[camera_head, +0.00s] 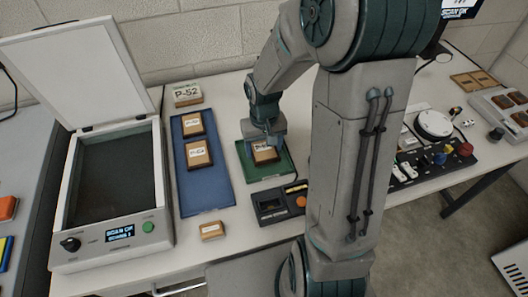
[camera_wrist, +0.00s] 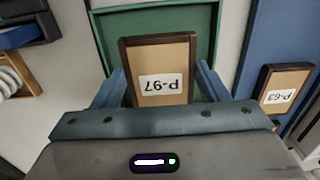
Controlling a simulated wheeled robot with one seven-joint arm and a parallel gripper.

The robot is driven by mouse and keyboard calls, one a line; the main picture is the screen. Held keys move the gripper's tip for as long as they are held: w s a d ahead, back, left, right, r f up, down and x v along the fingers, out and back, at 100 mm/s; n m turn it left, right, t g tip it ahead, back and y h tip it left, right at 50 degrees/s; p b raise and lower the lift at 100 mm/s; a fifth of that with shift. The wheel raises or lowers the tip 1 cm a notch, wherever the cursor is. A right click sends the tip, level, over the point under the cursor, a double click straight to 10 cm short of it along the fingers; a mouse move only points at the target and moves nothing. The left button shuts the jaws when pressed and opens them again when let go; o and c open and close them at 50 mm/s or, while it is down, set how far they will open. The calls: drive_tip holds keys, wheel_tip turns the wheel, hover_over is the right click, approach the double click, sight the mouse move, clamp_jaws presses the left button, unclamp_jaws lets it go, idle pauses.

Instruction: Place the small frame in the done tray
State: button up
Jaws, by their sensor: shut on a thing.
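My gripper (camera_head: 264,138) is shut on a small brown-edged frame (camera_head: 265,155) with a tan face. In the wrist view this frame (camera_wrist: 158,65) lies between my two fingers and its label reads P-97, upside down. It is over the green tray (camera_head: 286,171), within the tray's outline; I cannot tell whether it touches the tray floor. The green tray also shows behind the frame in the wrist view (camera_wrist: 105,38). No sign on the tray is readable.
The blue tray (camera_head: 209,192) to the left holds two similar frames; one reads P-63 (camera_wrist: 279,92) in the wrist view. A scanner (camera_head: 112,240) with raised lid stands further left. A dark device (camera_head: 277,206) sits close in front of the green tray. A small labelled block (camera_head: 212,230) lies at the front.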

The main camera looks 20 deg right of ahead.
sight(264, 150)
drive_tip(key=shift+f, duration=1.5)
drive_tip(key=shift+f+b, duration=0.2)
drive_tip(key=shift+b, duration=0.1)
drive_tip(key=o, duration=1)
drive_tip(key=shift+r, duration=0.15)
